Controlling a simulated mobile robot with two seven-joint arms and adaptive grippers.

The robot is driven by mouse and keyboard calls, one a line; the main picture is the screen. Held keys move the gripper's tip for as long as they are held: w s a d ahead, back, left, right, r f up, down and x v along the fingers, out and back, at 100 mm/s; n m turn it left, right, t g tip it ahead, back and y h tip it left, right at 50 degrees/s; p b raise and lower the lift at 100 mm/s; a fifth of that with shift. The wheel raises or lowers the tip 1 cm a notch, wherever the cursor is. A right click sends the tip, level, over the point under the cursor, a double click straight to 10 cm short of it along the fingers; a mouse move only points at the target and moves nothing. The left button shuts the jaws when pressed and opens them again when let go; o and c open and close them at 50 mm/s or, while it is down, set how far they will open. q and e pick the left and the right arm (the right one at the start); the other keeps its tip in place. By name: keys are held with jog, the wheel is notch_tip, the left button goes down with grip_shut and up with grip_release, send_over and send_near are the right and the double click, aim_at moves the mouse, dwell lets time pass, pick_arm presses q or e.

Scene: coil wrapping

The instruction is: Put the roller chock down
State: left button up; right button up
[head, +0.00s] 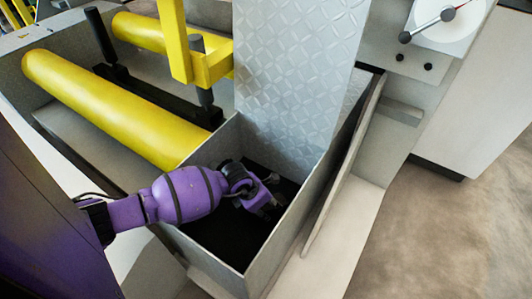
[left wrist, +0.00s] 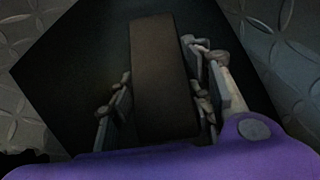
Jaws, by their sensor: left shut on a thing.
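My left gripper (head: 262,200) is purple and reaches down into an open grey metal bin (head: 246,271) with a dark floor. In the left wrist view its fingers (left wrist: 158,110) are shut on the roller chock (left wrist: 160,60), a dark brown oblong block. The block lies between the two fingers and stretches out ahead of them over the black bin floor. I cannot tell whether it touches the floor. In the head view the chock cannot be made out. My right gripper is in neither view.
Two yellow rollers (head: 105,105) lie left of the bin, with a yellow frame (head: 200,65) above them. A tall diamond-plate panel (head: 295,75) rises at the bin's back. Patterned metal walls (left wrist: 285,55) flank the gripper. The brown floor (head: 440,230) at right is clear.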

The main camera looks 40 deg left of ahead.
pick_arm(q)
jog(key=shift+f, duration=0.1)
jog(key=o, duration=1.3)
jog(key=shift+o, duration=0.8)
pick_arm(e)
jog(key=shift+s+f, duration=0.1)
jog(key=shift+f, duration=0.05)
pick_arm(q)
jog(key=p+v, duration=0.4)
jog(key=v, duration=0.7)
jog(key=shift+p, duration=0.35)
jog(key=shift+s+a+r, duration=0.1)
jog(key=shift+s+r, duration=0.15)
jog(key=shift+r, duration=0.35)
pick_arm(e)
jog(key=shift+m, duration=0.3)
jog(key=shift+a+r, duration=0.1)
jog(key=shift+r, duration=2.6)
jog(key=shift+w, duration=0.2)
